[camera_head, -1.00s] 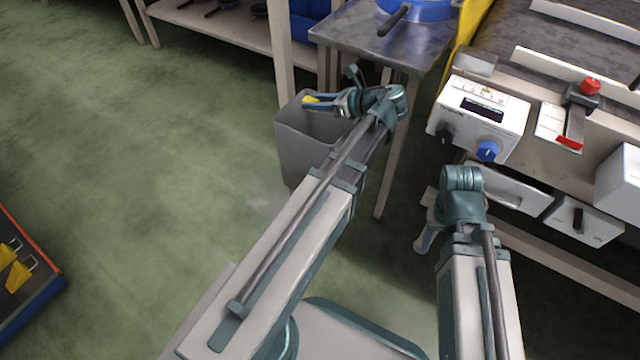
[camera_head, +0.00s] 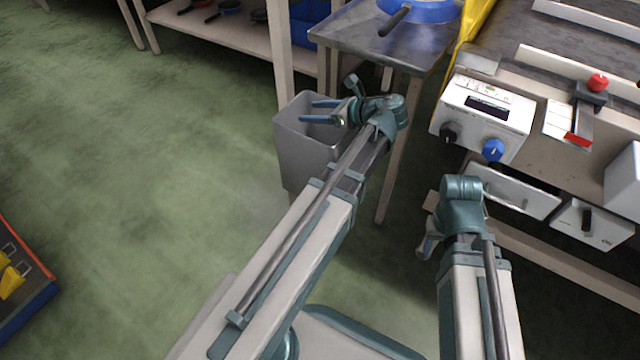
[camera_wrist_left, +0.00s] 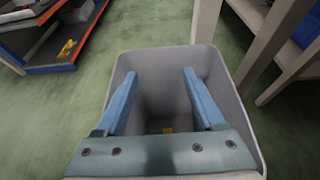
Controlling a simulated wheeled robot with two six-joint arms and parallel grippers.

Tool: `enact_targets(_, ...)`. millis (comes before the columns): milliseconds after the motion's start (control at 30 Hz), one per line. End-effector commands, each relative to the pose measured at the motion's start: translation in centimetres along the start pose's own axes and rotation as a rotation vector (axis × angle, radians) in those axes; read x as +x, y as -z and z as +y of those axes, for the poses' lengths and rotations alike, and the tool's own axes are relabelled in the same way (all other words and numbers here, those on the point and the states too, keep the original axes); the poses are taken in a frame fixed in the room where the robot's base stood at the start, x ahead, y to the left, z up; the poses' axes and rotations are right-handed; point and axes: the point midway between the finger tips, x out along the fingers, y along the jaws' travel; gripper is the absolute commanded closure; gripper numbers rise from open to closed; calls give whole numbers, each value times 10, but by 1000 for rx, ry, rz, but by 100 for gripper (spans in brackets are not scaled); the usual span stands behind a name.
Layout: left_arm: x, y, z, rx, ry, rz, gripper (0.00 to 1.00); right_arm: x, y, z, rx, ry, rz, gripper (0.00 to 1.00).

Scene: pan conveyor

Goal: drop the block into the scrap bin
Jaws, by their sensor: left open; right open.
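The grey scrap bin (camera_head: 299,158) stands on the floor beside the metal table. My left gripper (camera_head: 306,111) is over its mouth, open, with nothing between its blue fingers. In the left wrist view the open fingers (camera_wrist_left: 160,73) point into the bin (camera_wrist_left: 236,92). A small yellow patch, which looks like the block (camera_wrist_left: 168,130), shows low inside the bin, just beyond the gripper's base and partly hidden by it. The block cannot be seen in the head view. My right gripper (camera_head: 427,246) is open, low in front of the conveyor bench, mostly hidden behind its own wrist.
A metal table (camera_head: 350,30) with a blue pan (camera_head: 420,10) stands behind the bin. A control box (camera_head: 484,112) and a red-handled lever (camera_head: 585,110) are on the conveyor bench at right. Green floor (camera_head: 150,180) is clear at left, up to an orange-edged rack (camera_head: 30,285).

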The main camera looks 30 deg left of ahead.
Motion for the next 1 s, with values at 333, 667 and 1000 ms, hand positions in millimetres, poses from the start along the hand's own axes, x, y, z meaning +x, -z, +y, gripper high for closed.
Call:
enact_targets(333, -13, -31, 0, 0, 0, 0, 29, -33, -2, 4, 5, -3, -2, 50)
enact_targets(667, -50, -25, 58, 1, 3, 0, 29, -42, -3, 5, 8, -5, -3, 50)
enact_targets(1000, -87, -16, 114, 2, 2, 0, 29, -48, -3, 6, 10, -6, -3, 50)
